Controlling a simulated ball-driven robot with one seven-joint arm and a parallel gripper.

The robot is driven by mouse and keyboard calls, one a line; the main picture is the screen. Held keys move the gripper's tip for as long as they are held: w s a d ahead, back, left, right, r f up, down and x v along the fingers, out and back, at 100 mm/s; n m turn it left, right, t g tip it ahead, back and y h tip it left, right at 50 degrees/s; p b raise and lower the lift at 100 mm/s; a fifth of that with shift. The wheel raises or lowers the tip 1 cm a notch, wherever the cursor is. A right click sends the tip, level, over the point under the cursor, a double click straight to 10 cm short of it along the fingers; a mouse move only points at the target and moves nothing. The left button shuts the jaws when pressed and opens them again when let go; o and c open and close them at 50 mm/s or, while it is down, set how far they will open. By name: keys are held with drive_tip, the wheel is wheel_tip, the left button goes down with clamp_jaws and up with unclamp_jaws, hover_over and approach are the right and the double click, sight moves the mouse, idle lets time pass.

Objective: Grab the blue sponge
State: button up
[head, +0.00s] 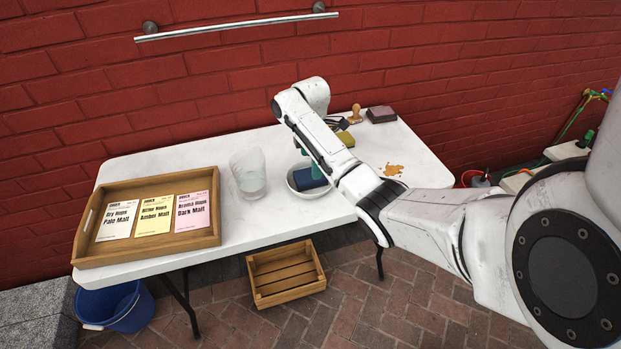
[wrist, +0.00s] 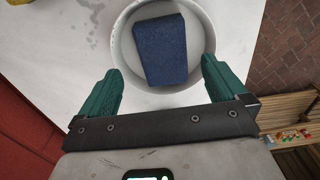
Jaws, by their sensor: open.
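The blue sponge (wrist: 160,50) lies in a round white bowl (wrist: 119,51) on the white table. In the head view the sponge (head: 309,179) shows in the bowl (head: 297,187), partly hidden by my arm. My gripper (wrist: 163,80) has green fingers spread wide at the near side of the bowl in the wrist view. The gripper is open and empty, with the sponge ahead of it and between the lines of its fingers. In the head view the gripper (head: 307,158) is over the bowl, mostly hidden by my arm. The height between fingers and sponge is hard to judge.
A clear glass pitcher (head: 249,175) stands left of the bowl. A wooden tray (head: 88,222) with three malt cards is at the table's left. A stamp (head: 355,114), a dark block (head: 381,114) and an orange spill (head: 393,169) are on the right. A brick wall (head: 120,80) stands behind.

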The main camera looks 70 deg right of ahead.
sight(310, 178)
drive_tip(key=shift+a+f, duration=0.15)
drive_tip(key=shift+f, duration=1.25)
drive_tip(key=shift+a+f, duration=0.1)
drive_tip(key=shift+f, duration=1.3)
drive_tip(key=c, duration=1.1)
